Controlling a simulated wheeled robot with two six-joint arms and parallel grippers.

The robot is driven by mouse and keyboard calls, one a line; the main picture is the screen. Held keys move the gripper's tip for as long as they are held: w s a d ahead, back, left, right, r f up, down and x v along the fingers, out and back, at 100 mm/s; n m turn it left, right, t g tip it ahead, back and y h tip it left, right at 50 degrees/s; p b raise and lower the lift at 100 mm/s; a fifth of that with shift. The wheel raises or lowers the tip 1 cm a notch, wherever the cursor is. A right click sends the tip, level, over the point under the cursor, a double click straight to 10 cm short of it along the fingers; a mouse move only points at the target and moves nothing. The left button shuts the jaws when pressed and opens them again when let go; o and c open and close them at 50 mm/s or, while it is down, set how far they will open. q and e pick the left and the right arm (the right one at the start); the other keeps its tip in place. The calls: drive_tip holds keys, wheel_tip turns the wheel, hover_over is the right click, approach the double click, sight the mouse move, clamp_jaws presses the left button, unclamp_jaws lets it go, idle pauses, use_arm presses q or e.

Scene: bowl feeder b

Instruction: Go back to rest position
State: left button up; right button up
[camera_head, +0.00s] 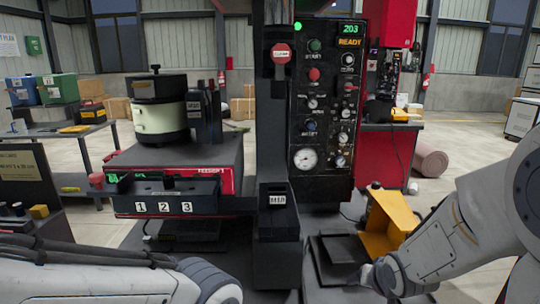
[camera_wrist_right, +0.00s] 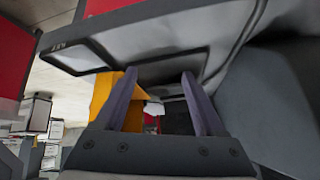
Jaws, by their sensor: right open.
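My right gripper (camera_wrist_right: 160,95) shows in the right wrist view with its two fingers apart and nothing visible between them. In the head view my right arm comes in from the right, and its far end is low, beside the yellow chute (camera_head: 388,225). The fingers themselves cannot be made out there. A yellow part also shows beyond the left finger in the wrist view (camera_wrist_right: 101,92). My left arm lies across the bottom left of the head view, and its gripper is not in view.
The feeder (camera_head: 170,165) with a round bowl (camera_head: 160,118) stands left of a dark column (camera_head: 275,215). The control panel (camera_head: 325,100) reads READY. A dark tray (camera_head: 335,262) lies beside the chute. A dark-framed pale surface (camera_wrist_right: 150,65) is close ahead in the wrist view.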

drive_tip(key=s+a+f+n+g, duration=0.3)
drive_tip(key=s+g, duration=0.2)
drive_tip(key=s, duration=0.5)
drive_tip(key=s+a+r+n+g+y+p, duration=0.1)
drive_tip(key=s+a+r+n+p, duration=0.6)
drive_tip(key=s+a+r, duration=0.7)
wheel_tip(320, 180, up, 2)
drive_tip(key=g+p, duration=0.1)
drive_tip(key=p, duration=0.1)
drive_tip(key=shift+a+n+y+p, duration=0.25)
drive_tip(key=shift+n+y+p, duration=0.05)
drive_tip(key=shift+p, duration=0.05)
drive_tip(key=shift+w, duration=0.1)
drive_tip(key=shift+a, duration=0.1)
